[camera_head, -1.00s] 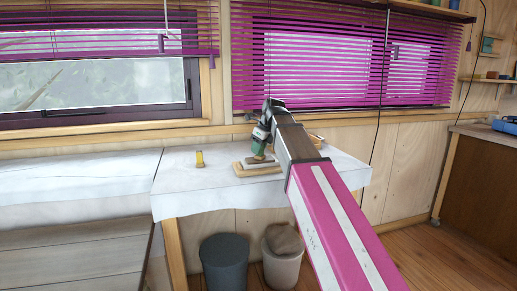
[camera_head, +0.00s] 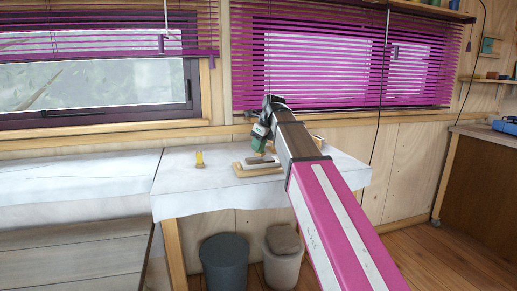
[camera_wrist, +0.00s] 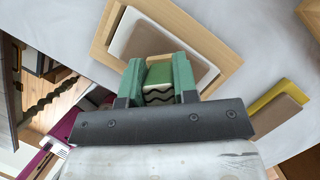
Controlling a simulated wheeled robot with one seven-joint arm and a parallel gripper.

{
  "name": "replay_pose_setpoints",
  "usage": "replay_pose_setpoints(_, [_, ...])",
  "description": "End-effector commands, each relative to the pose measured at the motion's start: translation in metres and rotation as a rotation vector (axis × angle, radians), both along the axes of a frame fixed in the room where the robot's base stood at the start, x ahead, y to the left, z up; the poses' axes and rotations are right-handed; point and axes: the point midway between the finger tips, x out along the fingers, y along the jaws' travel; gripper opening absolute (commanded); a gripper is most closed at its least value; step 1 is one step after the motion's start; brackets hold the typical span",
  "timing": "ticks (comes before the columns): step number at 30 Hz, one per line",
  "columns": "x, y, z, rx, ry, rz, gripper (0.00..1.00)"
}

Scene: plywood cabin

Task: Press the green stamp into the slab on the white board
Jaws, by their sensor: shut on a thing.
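My gripper (camera_wrist: 158,82) has green fingers and is shut on the green stamp (camera_wrist: 159,72). The stamp's pale face with a dark wavy line shows in the wrist view. In the head view my gripper (camera_head: 261,133) is above the slab (camera_head: 260,160), and the stamp looks apart from it. The slab is brown in the wrist view (camera_wrist: 147,41) and lies on the white board (camera_wrist: 121,40). My fingers and the stamp hide its lower part, and I cannot tell if its top is marked.
The white board lies in a wooden tray (camera_wrist: 218,50) on a white-covered table (camera_head: 215,190). A yellow object (camera_head: 199,159) stands to its left. In the wrist view, a brown and yellow piece (camera_wrist: 278,108) lies to the right. Two bins (camera_head: 225,262) stand below the table.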

Motion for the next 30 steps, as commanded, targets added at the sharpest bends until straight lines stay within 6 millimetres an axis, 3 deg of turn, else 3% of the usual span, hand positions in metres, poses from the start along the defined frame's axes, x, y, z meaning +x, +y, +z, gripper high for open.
replay_pose_setpoints(21, [0.001, 0.0, 0.05, 0.001, -0.001, 0.0, 0.12])
replay_pose_setpoints(30, [0.0, 0.0, 0.055, 0.001, -0.001, 0.0, 0.12])
